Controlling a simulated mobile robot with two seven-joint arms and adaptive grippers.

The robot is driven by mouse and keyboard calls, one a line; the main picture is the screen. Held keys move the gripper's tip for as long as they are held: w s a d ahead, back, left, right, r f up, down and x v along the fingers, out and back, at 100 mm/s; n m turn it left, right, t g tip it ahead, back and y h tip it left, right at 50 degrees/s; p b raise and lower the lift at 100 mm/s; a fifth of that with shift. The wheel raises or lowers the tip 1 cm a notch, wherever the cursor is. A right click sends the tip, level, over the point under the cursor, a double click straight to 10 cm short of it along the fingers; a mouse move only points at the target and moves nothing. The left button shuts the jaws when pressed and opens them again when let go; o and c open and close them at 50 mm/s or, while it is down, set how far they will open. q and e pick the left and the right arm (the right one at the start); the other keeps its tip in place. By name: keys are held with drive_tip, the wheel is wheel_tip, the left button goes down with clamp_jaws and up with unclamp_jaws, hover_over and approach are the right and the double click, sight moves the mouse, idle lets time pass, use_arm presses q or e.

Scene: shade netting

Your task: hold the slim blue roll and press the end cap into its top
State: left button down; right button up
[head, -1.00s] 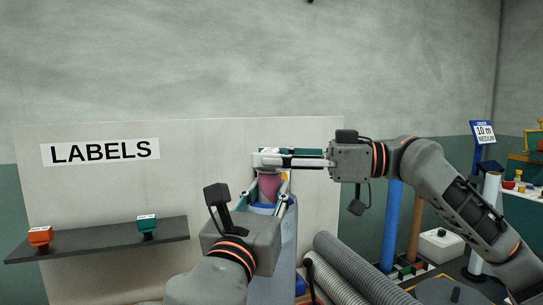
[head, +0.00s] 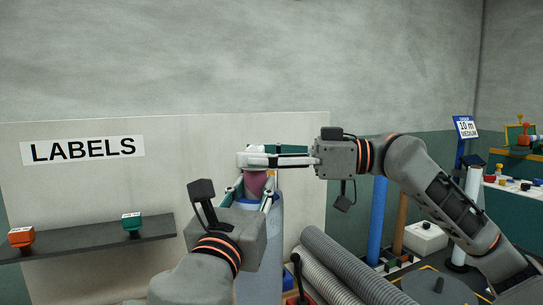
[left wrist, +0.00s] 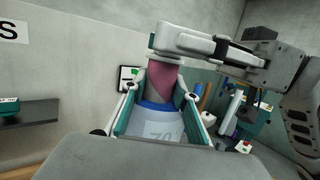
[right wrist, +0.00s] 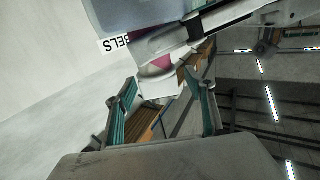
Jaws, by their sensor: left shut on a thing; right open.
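My left gripper (left wrist: 160,120) is shut around the upper part of a pale blue-grey roll (left wrist: 152,132), which stands upright in the head view (head: 262,262). The roll has a brighter blue ring near its top. A magenta piece (left wrist: 160,82), apparently the end cap, rises above this ring and also shows in the head view (head: 255,184). How far it sits inside the roll cannot be told. My right gripper (head: 250,160) is open, its fingers level across the top of the magenta piece and partly hiding it. The magenta piece also shows in the right wrist view (right wrist: 160,62).
A shelf (head: 90,240) with orange (head: 21,237) and green (head: 131,222) label blocks is at left, before a pale board. Open air lies above the grippers.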

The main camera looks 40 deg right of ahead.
drive_tip(key=v, duration=1.2)
use_arm(q)
drive_tip(key=c, duration=1.5)
unclamp_jaws()
use_arm(e)
drive_tip(key=shift+w, duration=0.1)
use_arm(q)
drive_tip(key=v, duration=1.2)
